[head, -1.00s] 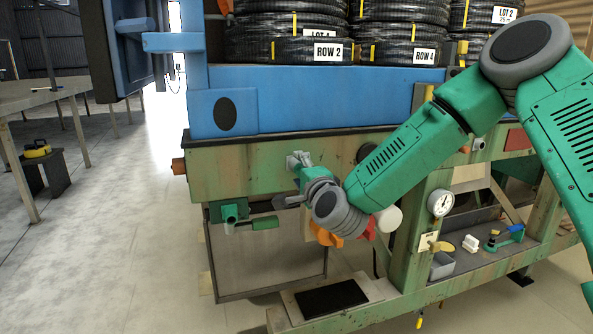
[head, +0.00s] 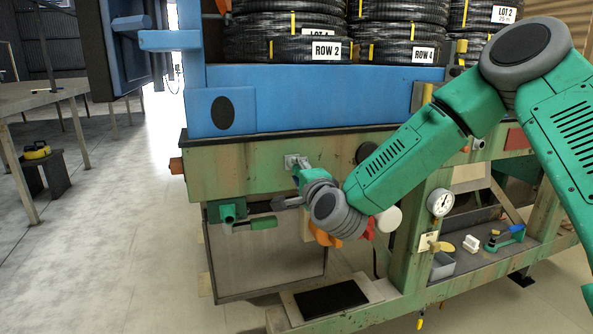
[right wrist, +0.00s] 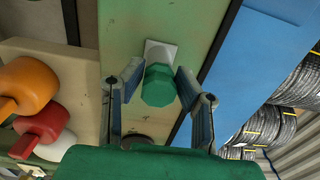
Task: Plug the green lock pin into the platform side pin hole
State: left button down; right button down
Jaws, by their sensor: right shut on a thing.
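The green lock pin (right wrist: 158,87) sits between the two fingers of my right gripper (right wrist: 160,80), its faceted green head facing the wrist camera. Just beyond it is a pale grey square plate (right wrist: 159,52) on the platform's green side beam (right wrist: 150,18). The plate also shows in the head view (head: 293,159) on the platform's side beam (head: 230,170). My right gripper (head: 301,178) is right at the plate there, shut on the pin. The hole itself is hidden behind the pin head, so I cannot tell how deep the pin is. My left gripper is out of view.
Orange and red knobs (right wrist: 36,118) stand beside the gripper. A green fitting with a lever (head: 262,222) hangs below the beam at left. Black hose coils (head: 285,48) lie above the blue platform (head: 320,98).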

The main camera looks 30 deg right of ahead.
jog(key=shift+s+d+f, duration=0.2)
jog(key=shift+s+d, duration=0.05)
jog(key=shift+d, duration=0.05)
jog(key=shift+s, duration=0.25)
dwell(0.4)
jog(key=v, duration=0.4)
jog(key=shift+s+d, duration=0.1)
jog(key=shift+d, duration=0.05)
dwell(0.4)
jog(key=v, duration=0.6)
jog(key=shift+a+b, duration=0.3)
jog(key=shift+a, duration=0.1)
